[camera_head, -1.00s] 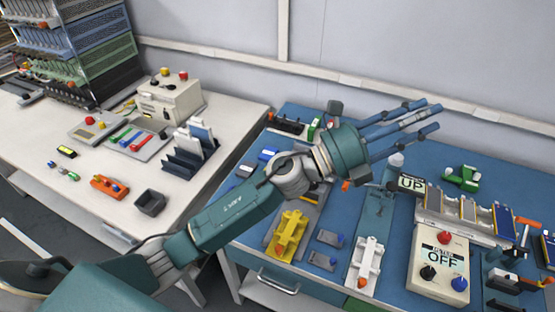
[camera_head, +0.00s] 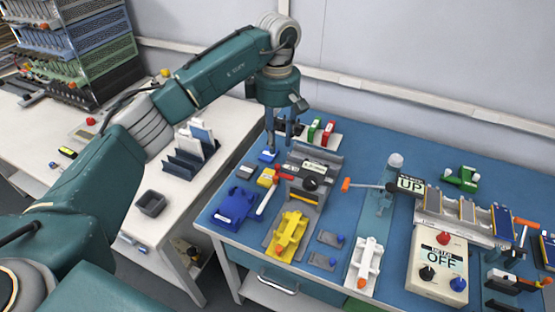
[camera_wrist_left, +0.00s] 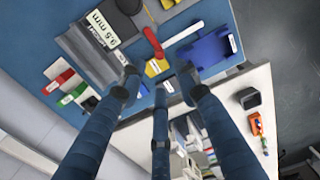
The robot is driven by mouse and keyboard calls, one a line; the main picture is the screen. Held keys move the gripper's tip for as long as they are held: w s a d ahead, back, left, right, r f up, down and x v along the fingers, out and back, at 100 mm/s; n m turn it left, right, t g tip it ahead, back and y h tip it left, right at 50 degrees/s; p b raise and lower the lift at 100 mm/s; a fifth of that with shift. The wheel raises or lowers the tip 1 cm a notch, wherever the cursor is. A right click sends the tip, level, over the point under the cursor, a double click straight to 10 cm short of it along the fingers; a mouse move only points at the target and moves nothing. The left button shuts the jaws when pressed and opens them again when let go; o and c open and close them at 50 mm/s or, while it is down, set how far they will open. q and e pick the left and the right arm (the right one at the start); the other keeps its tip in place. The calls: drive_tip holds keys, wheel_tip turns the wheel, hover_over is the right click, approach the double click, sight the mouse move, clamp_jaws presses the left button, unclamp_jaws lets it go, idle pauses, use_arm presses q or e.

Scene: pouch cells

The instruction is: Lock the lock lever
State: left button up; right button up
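A grey fixture (camera_head: 325,162) with a "9.5 mm" label (camera_wrist_left: 103,28) stands at the back left of the blue table. Beside it is a lever with a red part (camera_head: 285,177) and a pale rod (camera_head: 267,199); it also shows in the left wrist view (camera_wrist_left: 153,43). I cannot tell for sure that this is the lock lever. My left gripper (camera_head: 282,145) points down near the table's left back edge, behind and left of the lever. Its fingers (camera_wrist_left: 158,82) are spread and empty. My right gripper is out of view.
A blue block (camera_head: 236,207) and a yellow fixture (camera_head: 289,236) lie near the lever. An orange-tipped lever (camera_head: 347,184) lies beside the "UP" sign (camera_head: 410,184). The control box (camera_head: 437,265) reads OFF.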

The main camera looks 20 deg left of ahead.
sight(277, 165)
use_arm(q)
wheel_tip(277, 165, down, 7)
drive_tip(key=shift+f+p, duration=0.15)
drive_tip(key=shift+p, duration=0.85)
drive_tip(key=shift+f, duration=0.65)
clamp_jaws()
